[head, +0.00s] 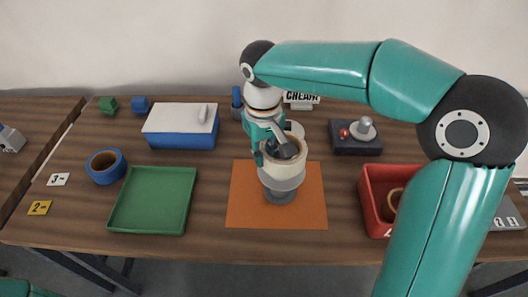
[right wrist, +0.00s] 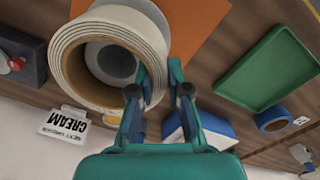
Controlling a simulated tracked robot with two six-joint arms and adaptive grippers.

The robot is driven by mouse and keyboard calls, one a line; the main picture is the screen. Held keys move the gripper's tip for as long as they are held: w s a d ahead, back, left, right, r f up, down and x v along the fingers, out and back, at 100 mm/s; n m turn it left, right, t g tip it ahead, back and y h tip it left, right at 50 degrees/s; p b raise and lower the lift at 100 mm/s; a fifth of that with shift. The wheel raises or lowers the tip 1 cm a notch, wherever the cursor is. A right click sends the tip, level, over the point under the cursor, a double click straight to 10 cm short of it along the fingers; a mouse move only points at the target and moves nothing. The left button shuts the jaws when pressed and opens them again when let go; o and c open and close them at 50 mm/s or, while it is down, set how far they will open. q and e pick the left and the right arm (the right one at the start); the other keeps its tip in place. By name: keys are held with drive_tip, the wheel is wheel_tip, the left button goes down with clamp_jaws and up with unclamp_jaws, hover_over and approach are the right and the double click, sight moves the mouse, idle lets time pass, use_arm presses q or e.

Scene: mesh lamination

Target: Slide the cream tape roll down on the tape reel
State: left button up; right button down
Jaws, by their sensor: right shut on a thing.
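The cream tape roll (head: 291,171) is at the middle of the table in the head view, over the orange mat. It also shows large in the right wrist view (right wrist: 72,62). My right gripper (right wrist: 158,78) is shut on the roll's wall, one finger inside the hole and one outside. In the head view the right gripper (head: 270,147) comes down from above. The grey tape reel (head: 279,196) stands on the mat directly under the roll; its round grey part shows through the hole. I cannot tell how far the roll sits down around it. My left gripper is out of view.
The orange mat (head: 245,205) lies under the reel. A green tray (head: 121,225) and blue tape roll (head: 118,171) are left, a blue box with white lid (head: 178,134) behind. A red bin (head: 372,204) stands right, a dark block (head: 345,147) behind it, a CREAM sign (head: 301,97) at the back.

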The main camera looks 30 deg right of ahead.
drive_tip(key=shift+s+f, duration=0.1)
drive_tip(key=shift+f, duration=0.05)
idle(0.4)
drive_tip(key=shift+r+p, duration=1.2)
drive_tip(key=shift+r, duration=0.2)
drive_tip(key=c, duration=1.1)
unclamp_jaws()
drive_tip(key=shift+o, duration=0.2)
wheel_tip(320, 180, up, 12)
